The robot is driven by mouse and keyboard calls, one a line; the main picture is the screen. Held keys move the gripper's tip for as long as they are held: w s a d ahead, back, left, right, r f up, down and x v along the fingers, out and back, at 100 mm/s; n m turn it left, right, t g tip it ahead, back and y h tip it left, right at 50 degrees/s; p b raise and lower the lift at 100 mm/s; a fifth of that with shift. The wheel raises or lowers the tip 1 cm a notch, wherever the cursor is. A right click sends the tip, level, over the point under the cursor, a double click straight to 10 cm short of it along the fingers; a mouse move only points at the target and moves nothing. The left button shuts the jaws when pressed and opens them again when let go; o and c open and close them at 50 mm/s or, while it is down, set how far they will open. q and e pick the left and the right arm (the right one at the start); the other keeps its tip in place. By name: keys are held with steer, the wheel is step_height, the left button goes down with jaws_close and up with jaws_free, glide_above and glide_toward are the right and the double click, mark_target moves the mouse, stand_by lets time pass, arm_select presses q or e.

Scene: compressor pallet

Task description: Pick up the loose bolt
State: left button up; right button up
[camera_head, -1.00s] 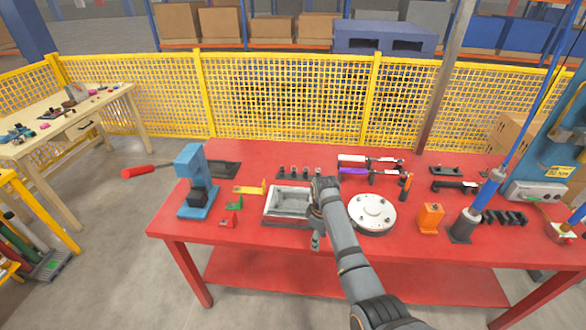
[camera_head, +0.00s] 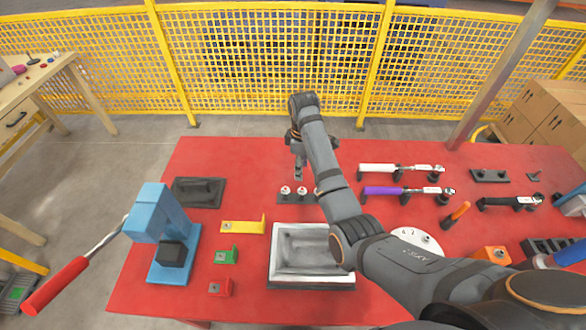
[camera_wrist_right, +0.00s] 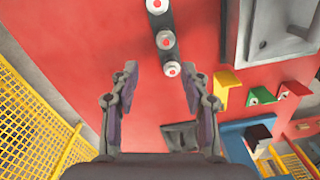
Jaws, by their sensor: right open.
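I cannot pick out a loose bolt for certain. A short dark rack holds small upright pale pieces with red centres, one (camera_head: 285,190) beside another (camera_head: 302,191); in the right wrist view several stand in a row, the nearest (camera_wrist_right: 172,68) just ahead of the fingers. I cannot tell whether they are bolts or sockets. A pale round plate (camera_head: 408,236) with small studs is partly hidden by my right arm. My right gripper (camera_head: 298,172) is open and empty above the red table, near the rack; its parted fingers show in the right wrist view (camera_wrist_right: 160,90). My left gripper is not in view.
A grey metal tray (camera_head: 283,275) lies nearer, beside my right arm. A blue press (camera_head: 160,225) with a red-handled lever stands at the left. Wrenches (camera_head: 400,190) lie right. Yellow fencing (camera_head: 270,60) stands behind the table.

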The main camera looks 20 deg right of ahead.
mark_target(303, 189)
steer(key=shift+s+f+p, duration=0.15)
steer(key=shift+s+f, duration=0.15)
steer(key=shift+s, duration=0.3)
steer(key=shift+s+f+p, duration=0.15)
steer(key=shift+s+f, duration=0.1)
steer(key=shift+s, duration=0.35)
steer(key=f, duration=0.2)
steer(key=shift+w+f, duration=0.35)
steer(key=shift+w+d+f+p, duration=0.1)
steer(key=shift+f+p, duration=0.35)
steer(key=shift+f, duration=0.3)
step_height(303, 189, down, 4)
steer(key=shift+r, duration=0.1)
steer(key=shift+f, duration=0.2)
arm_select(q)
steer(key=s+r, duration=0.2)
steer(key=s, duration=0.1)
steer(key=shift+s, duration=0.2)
arm_select(e)
steer(key=c, duration=1)
